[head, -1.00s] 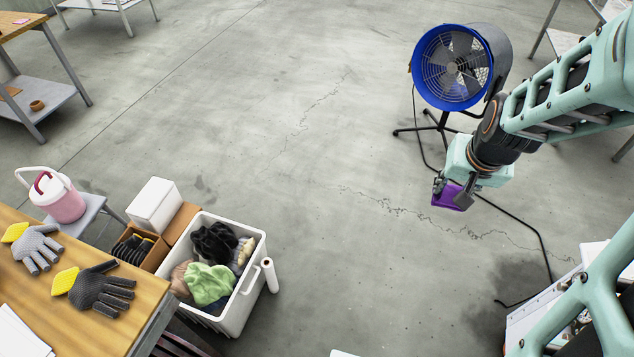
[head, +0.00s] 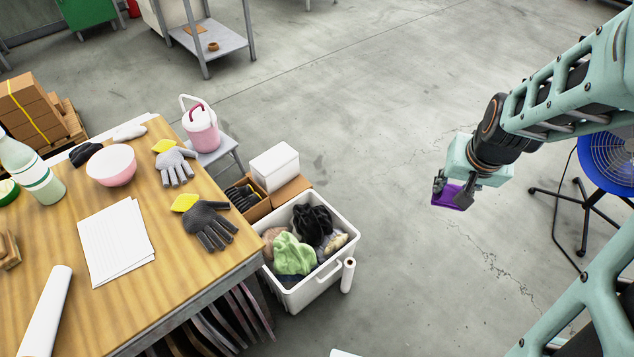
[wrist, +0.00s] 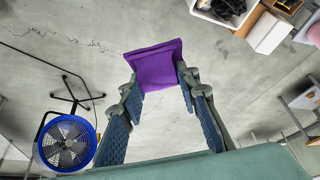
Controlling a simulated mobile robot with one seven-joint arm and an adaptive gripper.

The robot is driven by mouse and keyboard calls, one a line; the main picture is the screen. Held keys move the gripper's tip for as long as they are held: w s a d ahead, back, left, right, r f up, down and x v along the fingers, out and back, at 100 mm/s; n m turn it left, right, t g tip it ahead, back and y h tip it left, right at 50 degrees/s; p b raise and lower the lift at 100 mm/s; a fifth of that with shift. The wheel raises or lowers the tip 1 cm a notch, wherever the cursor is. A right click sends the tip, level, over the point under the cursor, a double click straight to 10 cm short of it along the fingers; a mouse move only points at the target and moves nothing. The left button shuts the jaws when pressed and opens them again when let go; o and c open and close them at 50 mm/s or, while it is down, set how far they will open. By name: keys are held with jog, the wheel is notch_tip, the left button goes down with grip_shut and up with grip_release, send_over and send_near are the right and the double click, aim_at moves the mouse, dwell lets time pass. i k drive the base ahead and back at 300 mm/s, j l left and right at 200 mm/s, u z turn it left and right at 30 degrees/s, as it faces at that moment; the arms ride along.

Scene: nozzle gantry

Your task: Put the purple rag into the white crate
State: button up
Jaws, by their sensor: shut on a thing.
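The purple rag (head: 449,197) is held in my gripper (head: 453,191), above the bare floor at the right of the head view. In the wrist view the rag (wrist: 155,66) is a flat purple piece between the two fingertips (wrist: 158,82). The white crate (head: 349,229) stands on the floor at the middle of the head view, to the left of my gripper and well apart from it. It holds a green cloth, black cloth and other rags. A corner of the crate (wrist: 214,17) shows at the top of the wrist view.
A wooden table (head: 165,280) with gloves, paper and a pink bowl (head: 111,165) stands left of the crate. A white box (head: 275,166) and cardboard boxes sit behind the crate. A white roll (head: 348,275) stands at its right side. A blue fan (head: 607,160) stands at far right.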

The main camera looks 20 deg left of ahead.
aim_at(267, 235)
jog(key=i+u, duration=0.3)
jog(key=i, duration=0.2)
jog(key=i+u, duration=0.25)
jog(key=i, duration=0.25)
